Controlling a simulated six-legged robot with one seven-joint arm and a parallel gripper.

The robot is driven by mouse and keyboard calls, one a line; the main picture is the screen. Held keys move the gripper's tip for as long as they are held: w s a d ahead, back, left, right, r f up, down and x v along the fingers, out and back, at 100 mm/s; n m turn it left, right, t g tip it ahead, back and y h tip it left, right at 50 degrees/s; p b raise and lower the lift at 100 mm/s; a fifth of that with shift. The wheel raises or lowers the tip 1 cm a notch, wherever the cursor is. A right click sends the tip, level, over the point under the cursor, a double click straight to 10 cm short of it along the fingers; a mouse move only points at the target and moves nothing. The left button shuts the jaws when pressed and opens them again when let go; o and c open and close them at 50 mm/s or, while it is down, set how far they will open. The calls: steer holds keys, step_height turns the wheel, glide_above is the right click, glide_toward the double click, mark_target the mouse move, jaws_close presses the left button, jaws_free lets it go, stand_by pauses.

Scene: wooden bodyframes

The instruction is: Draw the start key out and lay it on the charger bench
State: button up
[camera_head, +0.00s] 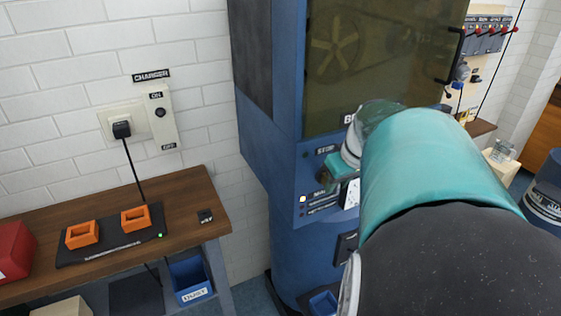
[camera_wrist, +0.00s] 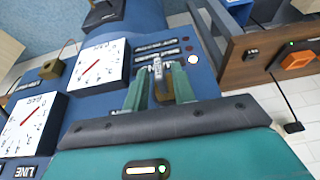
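The start key (camera_wrist: 158,68) is a small silver piece at the blue machine's panel, with a brownish-yellow part below it, in the wrist view. My gripper (camera_wrist: 160,72) has its two green fingers on either side of the key, with a narrow gap showing, so it looks open around it. Whether the key sits fully in its slot cannot be told. In the head view my arm hides most of the gripper and the key. The charger bench (camera_head: 190,205) is a brown wooden top at the left, bearing a black charger mat with two orange cradles (camera_head: 135,218).
The blue machine (camera_head: 265,150) stands right of the bench. Two white dial gauges (camera_wrist: 103,63) sit on its panel beside my gripper. A red box (camera_head: 14,250) is at the bench's left end, and a small black block (camera_head: 205,216) near its right edge. A blue dust bin (camera_head: 190,278) stands below.

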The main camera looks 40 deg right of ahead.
jaws_close()
steer(key=shift+s+a, duration=0.15)
steer(key=shift+s, duration=0.5)
stand_by(0.4)
steer(key=shift+s+a, duration=0.15)
steer(key=shift+s, duration=0.45)
steer(key=shift+s+a, duration=0.15)
steer(key=shift+s, duration=0.45)
